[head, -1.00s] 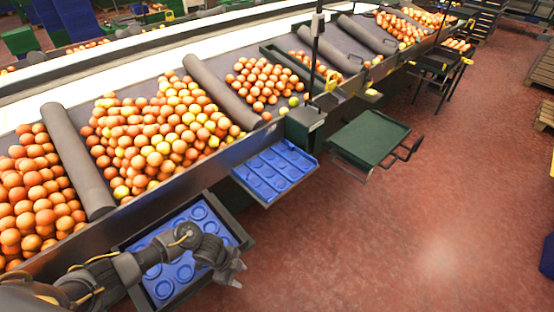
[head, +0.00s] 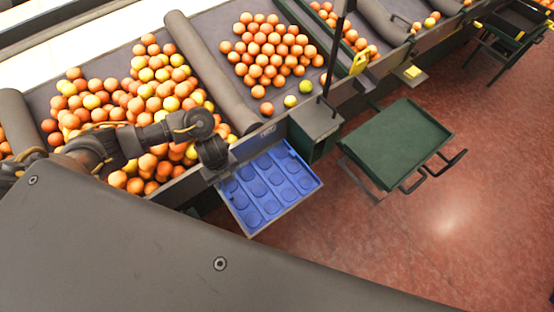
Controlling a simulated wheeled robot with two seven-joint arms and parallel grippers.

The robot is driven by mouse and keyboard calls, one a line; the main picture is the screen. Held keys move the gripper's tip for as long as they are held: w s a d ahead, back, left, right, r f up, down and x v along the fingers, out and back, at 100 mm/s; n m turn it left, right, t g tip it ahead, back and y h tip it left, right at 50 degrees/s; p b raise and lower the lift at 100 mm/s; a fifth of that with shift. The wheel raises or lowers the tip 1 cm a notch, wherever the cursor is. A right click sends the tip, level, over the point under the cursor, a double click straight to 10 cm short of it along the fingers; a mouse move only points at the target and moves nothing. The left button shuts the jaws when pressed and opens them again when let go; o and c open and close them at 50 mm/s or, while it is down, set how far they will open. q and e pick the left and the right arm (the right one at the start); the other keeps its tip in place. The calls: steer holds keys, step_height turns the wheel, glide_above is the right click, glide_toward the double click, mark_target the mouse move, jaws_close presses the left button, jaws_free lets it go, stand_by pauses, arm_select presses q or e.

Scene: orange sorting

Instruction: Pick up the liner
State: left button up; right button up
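A blue liner (head: 284,170) with rows of round cups lies on a small shelf (head: 252,233) at the front of the conveyor, in the middle of the head view. My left gripper (head: 215,164) hangs at the end of the arm that comes in from the left. It is at the liner's upper left corner in the picture, over the conveyor's front edge. I cannot tell whether it touches anything, and its fingers are too dark and small to read. My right gripper is not in view.
Piles of oranges (head: 268,48) lie on the sloped conveyor, split by grey rollers (head: 205,70). A dark box with a post (head: 315,118) stands right beside the liner. A green cart (head: 395,140) stands further right. Red floor (head: 440,240) is clear. A grey panel covers the lower left.

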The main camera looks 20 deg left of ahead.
arm_select(q)
steer(key=b, duration=0.3)
glide_above(228, 195)
steer(key=f, duration=0.5)
steer(key=shift+w+d+f, duration=0.1)
steer(key=shift+w+d, duration=0.15)
steer(key=shift+d, duration=0.05)
steer(key=f, duration=0.2)
steer(key=shift+s+a+f, duration=0.25)
steer(key=shift+a+f, duration=0.1)
steer(key=shift+f, duration=0.05)
step_height(228, 195, down, 2)
steer(key=shift+f, duration=0.1)
steer(key=shift+w, duration=0.1)
steer(key=shift+c, duration=3)
jaws_close()
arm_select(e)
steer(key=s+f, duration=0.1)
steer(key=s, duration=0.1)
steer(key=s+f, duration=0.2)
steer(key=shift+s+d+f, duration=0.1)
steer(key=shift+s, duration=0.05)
